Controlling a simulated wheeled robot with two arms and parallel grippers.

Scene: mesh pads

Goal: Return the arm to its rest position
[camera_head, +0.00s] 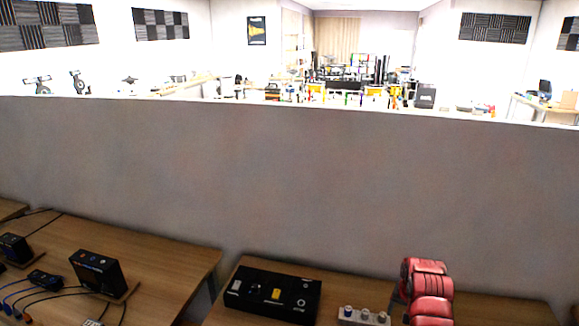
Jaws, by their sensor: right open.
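The red, rounded segments at the lower right belong to my right arm, and my right gripper (412,298) is there with them, over the right-hand table. It is open, and I see nothing held in it. Its fingers are hard to make out at this size. It is just right of a small grey block with round knobs (363,316), and I cannot tell whether the two touch. My left arm and left gripper are not in view.
A black box with a yellow label (272,294) lies on the right wooden table (490,312). The left table (165,268) holds a black device (98,271), smaller boxes and cables. A gap separates the tables. A grey partition (300,180) stands behind them, with a cluttered room beyond.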

